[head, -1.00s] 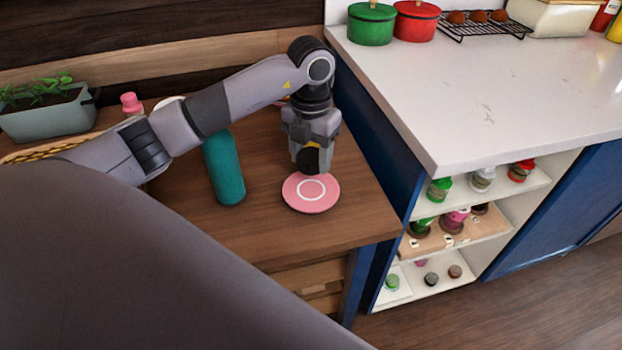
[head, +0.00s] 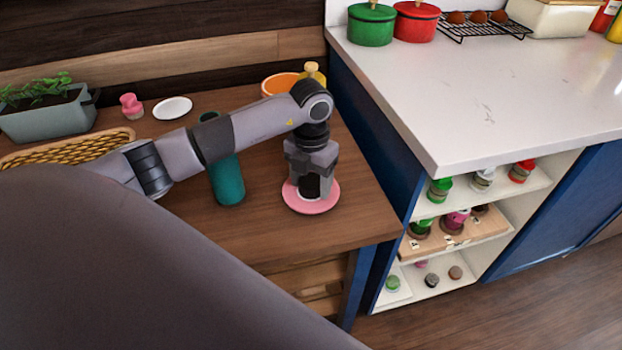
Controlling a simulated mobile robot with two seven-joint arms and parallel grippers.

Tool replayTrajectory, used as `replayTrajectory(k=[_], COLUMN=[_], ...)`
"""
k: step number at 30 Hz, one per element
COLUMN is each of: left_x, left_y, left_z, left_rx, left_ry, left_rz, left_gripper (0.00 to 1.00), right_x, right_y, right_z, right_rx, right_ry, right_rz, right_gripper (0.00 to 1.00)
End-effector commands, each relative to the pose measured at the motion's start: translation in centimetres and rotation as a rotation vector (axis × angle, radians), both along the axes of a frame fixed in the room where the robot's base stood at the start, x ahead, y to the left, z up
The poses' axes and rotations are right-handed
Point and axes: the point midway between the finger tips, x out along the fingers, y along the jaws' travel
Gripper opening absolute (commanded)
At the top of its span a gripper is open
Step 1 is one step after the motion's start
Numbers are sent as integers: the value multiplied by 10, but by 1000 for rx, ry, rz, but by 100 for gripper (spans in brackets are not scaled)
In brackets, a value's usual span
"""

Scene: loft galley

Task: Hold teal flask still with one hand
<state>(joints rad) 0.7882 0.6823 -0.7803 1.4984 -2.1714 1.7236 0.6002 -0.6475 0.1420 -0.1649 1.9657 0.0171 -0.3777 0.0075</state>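The teal flask (head: 228,182) stands upright on the wooden counter. My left forearm passes in front of its upper part, and a bit of its dark top shows above the arm. My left gripper (head: 311,193) is to the right of the flask, apart from it, pointing down over a pink round plate (head: 326,204). A dark shape shows between or in front of its fingers, and I cannot tell whether the fingers are open or shut. My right gripper is not in view.
Behind my arm are an orange bowl (head: 279,84) and a yellow bottle (head: 314,73). A woven basket (head: 72,150), planter (head: 45,116), pink item (head: 131,106) and white plate (head: 172,108) are at left. A higher white countertop (head: 490,90) stands at right. Wood in front of the flask is clear.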

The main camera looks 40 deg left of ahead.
Motion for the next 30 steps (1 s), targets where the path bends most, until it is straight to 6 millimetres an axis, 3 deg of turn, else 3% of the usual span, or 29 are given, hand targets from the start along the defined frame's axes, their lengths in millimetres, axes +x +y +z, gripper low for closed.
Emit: replayTrajectory(k=[14, 24, 30], left_x=[1, 1, 1], left_y=[0, 1, 0], left_z=[10, 80, 112], left_rx=[1, 1, 1], left_ry=[-2, -5, -2], left_rz=[0, 0, 0], left_gripper=[81, 81, 81], right_x=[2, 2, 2], right_y=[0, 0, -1], right_z=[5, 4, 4], right_rx=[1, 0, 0], right_ry=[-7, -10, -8], right_rz=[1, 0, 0], right_gripper=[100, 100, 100])
